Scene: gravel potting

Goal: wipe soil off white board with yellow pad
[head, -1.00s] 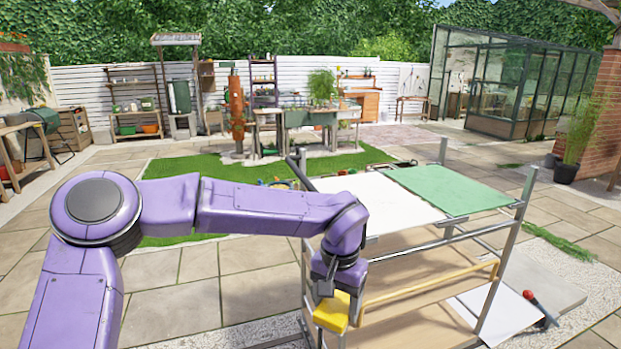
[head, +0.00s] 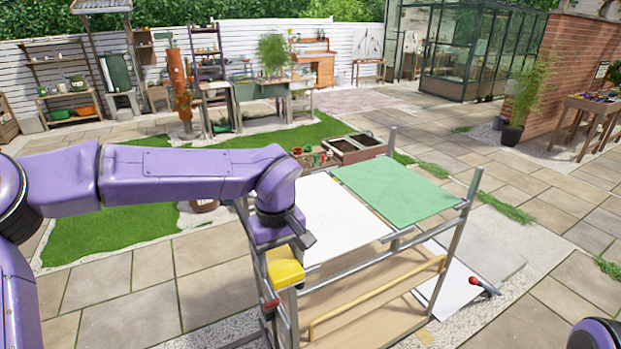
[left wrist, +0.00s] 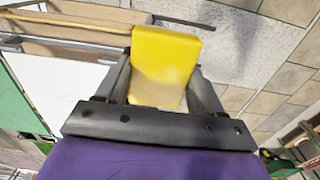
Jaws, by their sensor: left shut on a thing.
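The yellow pad (head: 285,267) is in my left gripper (head: 284,252), which is shut on it. In the left wrist view the pad (left wrist: 165,62) sits between the two fingers of the left gripper (left wrist: 163,85). Gripper and pad are at the near left corner of the metal-framed stand. The white board (head: 332,214) lies on top of the stand, just right of the gripper; part of it is hidden behind the gripper. I cannot make out soil on its visible surface. At the lower right edge a dark and purple part of my right arm shows, without its gripper.
A green board (head: 396,190) lies beside the white one on the stand. Metal posts (head: 474,187) rise at the stand's corners. A wooden rail (head: 378,290) runs along its front. A white panel and a red-tipped tool (head: 482,285) lie on the ground at right.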

